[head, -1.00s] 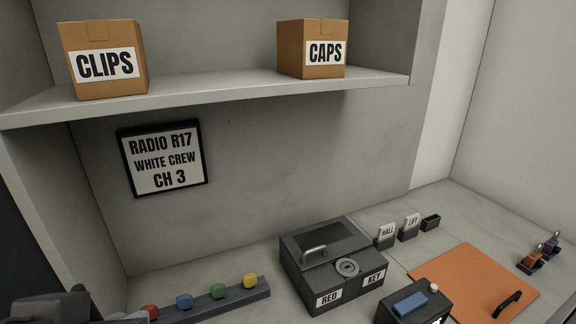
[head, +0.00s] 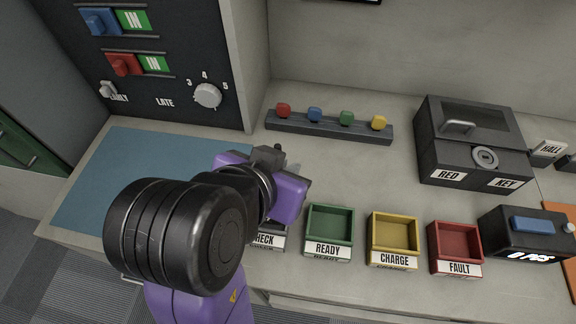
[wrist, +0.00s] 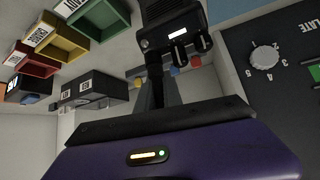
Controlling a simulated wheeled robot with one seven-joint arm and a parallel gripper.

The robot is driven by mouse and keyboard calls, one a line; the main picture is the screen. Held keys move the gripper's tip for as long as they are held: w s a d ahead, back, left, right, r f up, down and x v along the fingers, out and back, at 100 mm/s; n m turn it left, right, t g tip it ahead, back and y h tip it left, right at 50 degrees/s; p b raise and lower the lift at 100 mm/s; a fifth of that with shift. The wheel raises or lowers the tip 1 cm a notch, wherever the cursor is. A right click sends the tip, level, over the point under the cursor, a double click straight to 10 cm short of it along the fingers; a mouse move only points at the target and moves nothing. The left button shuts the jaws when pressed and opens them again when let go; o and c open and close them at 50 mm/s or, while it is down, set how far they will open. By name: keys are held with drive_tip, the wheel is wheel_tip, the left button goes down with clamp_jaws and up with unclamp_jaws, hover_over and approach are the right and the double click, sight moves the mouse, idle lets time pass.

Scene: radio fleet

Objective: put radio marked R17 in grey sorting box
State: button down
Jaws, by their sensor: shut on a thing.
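My gripper (head: 270,158) is over the counter in the head view, with my arm hiding much of it. In the wrist view my gripper (wrist: 160,88) is shut on a dark radio (wrist: 172,20) with a small white label and two knobs. It seems held by its thin dark upper part. I cannot read the label. A grey box labelled CHECK (head: 268,240) stands at the left end of the box row, mostly hidden behind my arm. I cannot see inside it.
Right of CHECK stand a green READY box (head: 329,223), a yellow CHARGE box (head: 393,233) and a red FAULT box (head: 456,242). A rack with coloured knobs (head: 330,129) and a dark key box (head: 470,150) stand behind. A blue mat (head: 110,185) lies left.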

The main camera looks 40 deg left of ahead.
drive_tip(key=shift+f, duration=0.95)
drive_tip(key=c, duration=1.5)
unclamp_jaws()
drive_tip(key=p+v, duration=0.2)
drive_tip(key=v, duration=1)
drive_tip(key=shift+p, duration=0.4)
